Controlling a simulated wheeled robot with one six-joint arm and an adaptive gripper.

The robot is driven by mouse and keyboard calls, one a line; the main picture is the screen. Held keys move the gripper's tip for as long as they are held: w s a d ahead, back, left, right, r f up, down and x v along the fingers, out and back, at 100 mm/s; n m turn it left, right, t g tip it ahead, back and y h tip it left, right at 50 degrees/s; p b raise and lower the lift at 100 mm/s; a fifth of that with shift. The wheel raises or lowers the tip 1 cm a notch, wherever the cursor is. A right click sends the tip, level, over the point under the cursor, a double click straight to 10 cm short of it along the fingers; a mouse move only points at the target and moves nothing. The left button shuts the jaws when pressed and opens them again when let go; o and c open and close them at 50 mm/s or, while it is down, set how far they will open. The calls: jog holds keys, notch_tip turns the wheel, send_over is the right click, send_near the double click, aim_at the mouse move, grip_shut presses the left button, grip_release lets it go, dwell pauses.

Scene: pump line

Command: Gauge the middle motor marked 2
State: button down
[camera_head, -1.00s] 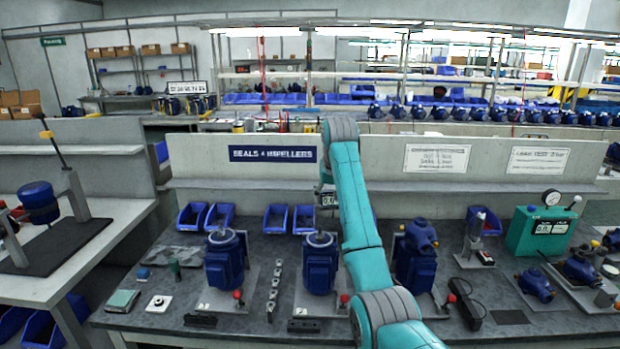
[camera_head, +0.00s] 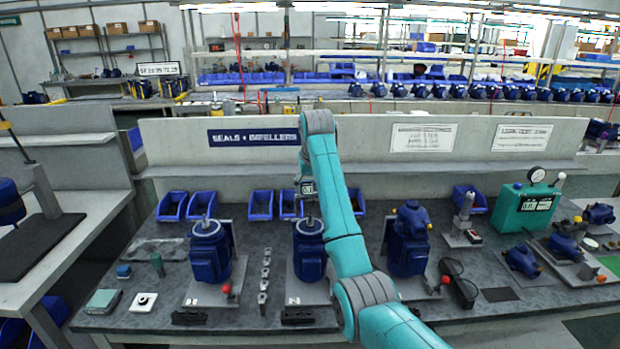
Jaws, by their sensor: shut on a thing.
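The middle motor (camera_head: 309,262) is blue and stands upright on a light base plate on the dark bench top. Its shaft points up, and my arm hides part of its right side. My gripper (camera_head: 305,197) is above this motor and mostly hidden by my own wrist. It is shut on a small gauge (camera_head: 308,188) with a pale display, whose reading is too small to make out. The gauge is at the motor's shaft; I cannot tell whether they touch. A number on the middle plate is not legible.
A similar motor (camera_head: 210,252) stands at left, and a motor with a pump head (camera_head: 408,240) at right. Several small parts (camera_head: 264,280) stand in a row between the left and middle plates. Blue bins (camera_head: 203,205) line the back. A teal tester (camera_head: 524,208) is at right.

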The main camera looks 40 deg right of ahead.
aim_at(311, 195)
jog(key=shift+f, duration=2.1)
jog(key=shift+f, duration=0.15)
dwell(0.5)
jog(key=shift+c, duration=1)
grip_release()
jog(key=shift+o, duration=1)
jog(key=shift+s, duration=0.1)
jog(key=shift+r, duration=4.45)
